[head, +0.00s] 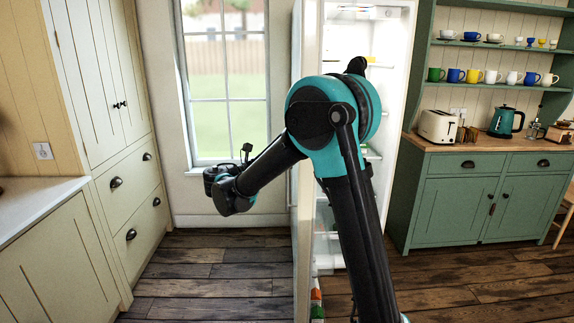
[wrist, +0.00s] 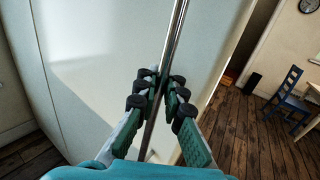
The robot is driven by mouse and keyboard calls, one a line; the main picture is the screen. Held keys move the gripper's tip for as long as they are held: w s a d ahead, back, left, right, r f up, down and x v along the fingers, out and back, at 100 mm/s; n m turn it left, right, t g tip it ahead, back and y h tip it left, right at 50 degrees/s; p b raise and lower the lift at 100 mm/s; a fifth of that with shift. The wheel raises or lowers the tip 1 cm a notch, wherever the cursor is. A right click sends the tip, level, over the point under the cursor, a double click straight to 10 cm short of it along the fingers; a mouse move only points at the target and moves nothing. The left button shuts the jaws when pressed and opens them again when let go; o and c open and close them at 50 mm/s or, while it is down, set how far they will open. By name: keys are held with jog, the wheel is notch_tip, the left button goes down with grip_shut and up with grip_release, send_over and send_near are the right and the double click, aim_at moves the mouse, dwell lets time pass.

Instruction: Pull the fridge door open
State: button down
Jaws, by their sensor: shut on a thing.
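The fridge door (head: 302,240) stands wide open in the head view, seen nearly edge-on. The lit fridge interior (head: 388,75) with shelves shows to its right, partly behind my arm. In the wrist view the door's pale outer face (wrist: 95,40) fills the left and middle. A long metal bar handle (wrist: 176,35) runs along it. My gripper (wrist: 160,86) is shut around this handle, with dark finger pads on both sides of the bar. In the head view my wrist is left of the door, and the fingers cannot be made out there.
Cream cabinets (head: 125,190) line the left, with a window (head: 225,85) behind. Wooden floor (head: 215,265) is clear between cabinets and door. A green dresser (head: 465,205) stands right of the fridge. A blue chair (wrist: 287,88) shows beyond the door in the wrist view.

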jog(key=shift+s, duration=0.15)
jog(key=c, duration=1.6)
grip_release()
jog(key=shift+a, duration=0.1)
jog(key=v, duration=1.2)
